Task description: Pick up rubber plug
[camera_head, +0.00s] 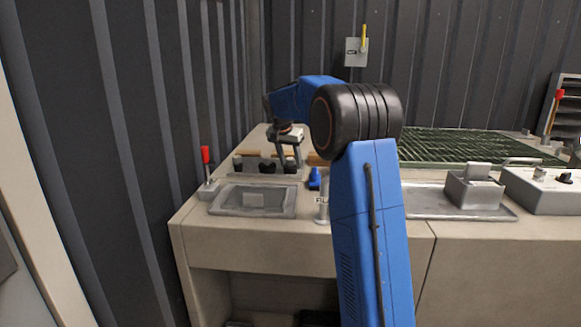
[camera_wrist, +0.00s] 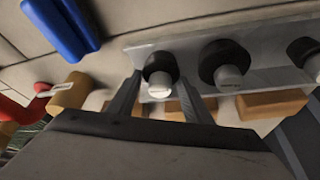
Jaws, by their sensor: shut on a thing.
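Several black rubber plugs stand in a row on a grey metal holder (camera_head: 262,178), which also shows in the wrist view (camera_wrist: 135,52). My gripper (camera_head: 289,163) reaches down over the right-hand end of the row. In the wrist view my gripper (camera_wrist: 160,86) has one finger on each side of the end rubber plug (camera_wrist: 160,68), which has a pale grey tip. It is shut on this plug, which still appears to be at the holder. Two more plugs, a middle one (camera_wrist: 224,62) and an outer one (camera_wrist: 304,50), stand beside it, clear of the fingers.
A blue object (camera_head: 314,179) lies right of the holder. Wooden blocks (camera_wrist: 270,104) lie along the holder. A grey tray (camera_head: 225,207) is in front, with a red-handled lever (camera_head: 206,160) to its left. A corrugated wall (camera_head: 190,90) bounds the left side.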

